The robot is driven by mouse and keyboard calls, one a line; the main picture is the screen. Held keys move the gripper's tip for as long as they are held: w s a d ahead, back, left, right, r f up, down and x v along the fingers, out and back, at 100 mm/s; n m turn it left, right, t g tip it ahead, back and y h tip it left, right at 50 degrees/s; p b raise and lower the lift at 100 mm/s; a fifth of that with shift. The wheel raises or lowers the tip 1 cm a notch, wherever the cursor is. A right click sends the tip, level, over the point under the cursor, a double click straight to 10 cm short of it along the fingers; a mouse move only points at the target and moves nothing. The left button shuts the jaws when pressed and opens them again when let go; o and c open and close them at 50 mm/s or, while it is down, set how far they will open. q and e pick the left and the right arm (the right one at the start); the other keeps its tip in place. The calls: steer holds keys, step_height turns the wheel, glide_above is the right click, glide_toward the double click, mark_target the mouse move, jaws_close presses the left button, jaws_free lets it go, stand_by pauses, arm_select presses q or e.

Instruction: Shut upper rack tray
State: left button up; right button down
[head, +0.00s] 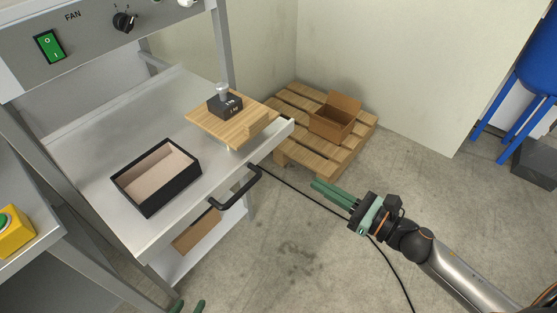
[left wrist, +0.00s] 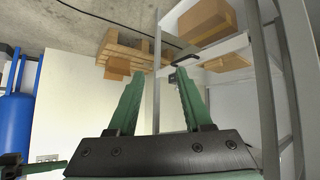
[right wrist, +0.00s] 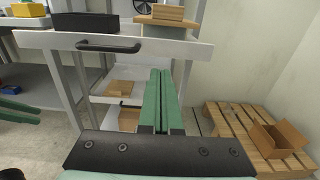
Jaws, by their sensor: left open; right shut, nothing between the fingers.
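The upper rack tray (head: 105,215) is a pale metal pull-out shelf that sticks out from the rack, with a black bar handle (head: 236,190) on its front edge. The handle also shows in the right wrist view (right wrist: 108,46). My right gripper (head: 318,187) is shut and empty, to the right of the handle and apart from it. My left gripper (head: 187,306) shows only its fingertips at the bottom edge in the head view, below the tray's front. In the left wrist view its fingers (left wrist: 157,77) stand apart with nothing between them.
On the tray are an open black box (head: 155,207) and a wooden board (head: 205,125) bearing a dark weight (head: 224,105). A pallet (head: 290,150) with an open carton (head: 333,118) stands behind.

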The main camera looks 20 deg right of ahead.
steer(key=p, duration=0.2)
glide_toward(263, 152)
steer(key=x, duration=0.5)
steer(key=shift+r, duration=0.15)
arm_select(q)
steer(key=shift+a+r, duration=0.5)
steer(key=shift+a, duration=0.05)
arm_select(e)
steer(key=shift+x, duration=0.9)
steer(key=shift+w+a, duration=0.1)
